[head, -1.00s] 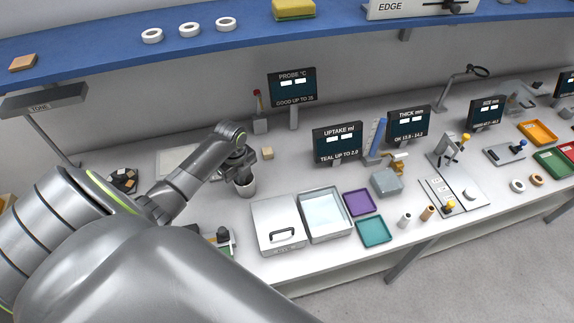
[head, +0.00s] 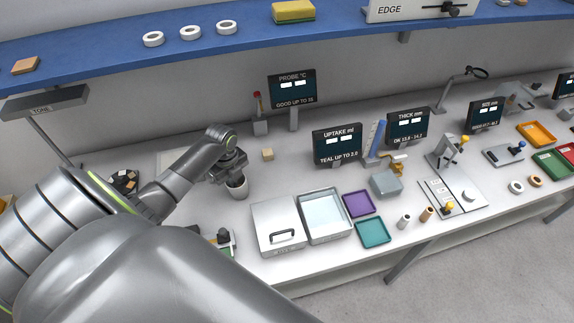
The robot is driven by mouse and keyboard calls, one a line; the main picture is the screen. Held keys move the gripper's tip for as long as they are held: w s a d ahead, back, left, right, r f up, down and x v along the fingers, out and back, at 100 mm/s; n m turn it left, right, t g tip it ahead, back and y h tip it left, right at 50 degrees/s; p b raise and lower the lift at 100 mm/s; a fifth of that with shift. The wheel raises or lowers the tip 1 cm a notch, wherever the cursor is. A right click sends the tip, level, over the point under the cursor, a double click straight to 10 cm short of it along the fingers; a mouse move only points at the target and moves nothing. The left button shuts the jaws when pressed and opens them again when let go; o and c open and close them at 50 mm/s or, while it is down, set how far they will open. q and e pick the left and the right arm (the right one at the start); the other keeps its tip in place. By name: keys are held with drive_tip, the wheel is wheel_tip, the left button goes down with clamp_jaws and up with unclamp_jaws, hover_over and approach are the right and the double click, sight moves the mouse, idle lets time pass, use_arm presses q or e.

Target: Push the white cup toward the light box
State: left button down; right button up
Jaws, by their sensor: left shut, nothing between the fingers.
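The white cup (head: 238,188) stands on the bench, left of the lidded metal box, and looks slightly tilted. My left gripper (head: 233,175) is shut and empty, pointing down at the cup's top. It hides part of the rim, and I cannot tell whether the fingers are inside the cup or against it. A pale flat panel (head: 171,159), which appears to be the light box, lies to the left behind my left arm. My arm covers much of it. My right gripper is not in view.
A small tan block (head: 267,154) lies behind and right of the cup. The lidded metal box (head: 272,219) and a clear-topped tray (head: 346,215) stand to the right. A dark holder (head: 124,181) sits at the left. The bench just right of the cup is clear.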

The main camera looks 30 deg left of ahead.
use_arm(q)
drive_tip(key=shift+s+a, duration=0.55)
drive_tip(key=shift+a, duration=0.05)
drive_tip(key=shift+w+d+p, duration=0.3)
idle(0.3)
drive_tip(key=shift+r, duration=0.1)
drive_tip(key=shift+r+p, duration=0.65)
drive_tip(key=shift+r, duration=1.75)
drive_tip(key=shift+r, duration=2.5)
drive_tip(key=shift+d+f, duration=0.1)
